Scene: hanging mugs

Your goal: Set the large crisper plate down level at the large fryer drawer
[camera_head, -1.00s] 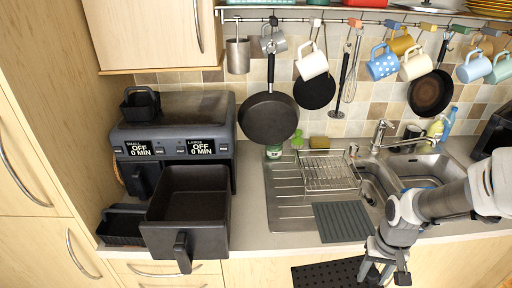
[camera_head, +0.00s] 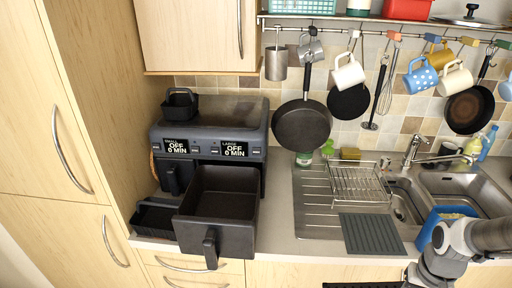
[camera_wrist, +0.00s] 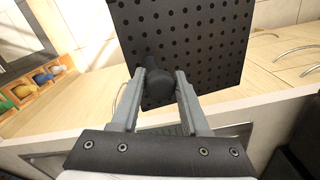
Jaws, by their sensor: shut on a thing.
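The large crisper plate (camera_wrist: 185,35) is a black, perforated, square plate. My gripper (camera_wrist: 160,82) is shut on the dark knob (camera_wrist: 158,80) on its face in the wrist view. In the head view only a thin strip of the plate (camera_head: 362,285) shows at the bottom edge, in front of the counter, and my gripper's fingers are out of the frame. The large fryer drawer (camera_head: 216,238) is black, pulled out and open at the top, with its handle facing forward. It is well left of the plate, and no plate shows inside it.
The dual air fryer (camera_head: 215,125) stands behind the drawer, both displays reading OFF. A smaller black drawer (camera_head: 155,218) sits left of it. A grey mat (camera_head: 370,234), dish rack (camera_head: 358,184) and blue tub (camera_head: 438,218) are at the sink. Pans and mugs hang above.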

